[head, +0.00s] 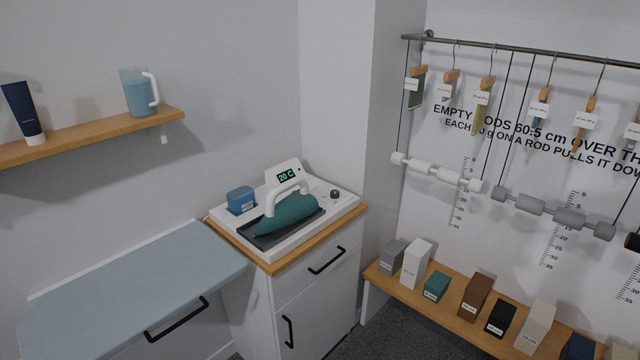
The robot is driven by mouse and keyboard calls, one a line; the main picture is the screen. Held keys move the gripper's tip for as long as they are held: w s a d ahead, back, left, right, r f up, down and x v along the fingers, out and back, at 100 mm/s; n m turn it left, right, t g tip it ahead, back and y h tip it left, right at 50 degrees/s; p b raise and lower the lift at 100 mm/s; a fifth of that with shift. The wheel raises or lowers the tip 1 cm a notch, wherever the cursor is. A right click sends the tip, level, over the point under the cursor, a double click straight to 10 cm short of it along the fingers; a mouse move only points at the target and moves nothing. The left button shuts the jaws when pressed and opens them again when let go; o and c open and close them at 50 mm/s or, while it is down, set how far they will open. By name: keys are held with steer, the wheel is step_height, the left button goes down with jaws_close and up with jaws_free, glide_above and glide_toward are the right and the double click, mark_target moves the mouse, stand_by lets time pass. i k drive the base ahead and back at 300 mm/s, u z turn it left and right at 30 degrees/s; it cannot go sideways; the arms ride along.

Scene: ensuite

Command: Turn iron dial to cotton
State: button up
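A teal iron (286,213) with a white handle rests on a dark plate in a white ironing station (337,205). The station stands on a wood-topped white cabinet near the middle of the head view. A small dark dial (335,194) sits on the station's top, to the right of the iron. Its marks are too small to read. A raised display (286,176) behind the iron reads 20 C. A blue container (241,200) sits at the station's left. My gripper is not in view.
A blue-grey ironing board (130,285) lies left of the cabinet (305,290). A wall shelf (90,137) holds a jug (137,92) and a dark tube (22,112). On the right, a low bench (383,282) carries several boxes below rods hanging from a rail (520,50).

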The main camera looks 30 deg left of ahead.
mark_target(335, 193)
steer(key=u, duration=0.45)
steer(key=i, duration=0.6)
steer(key=u, duration=0.75)
steer(key=i, duration=0.55)
steer(key=u, duration=0.3)
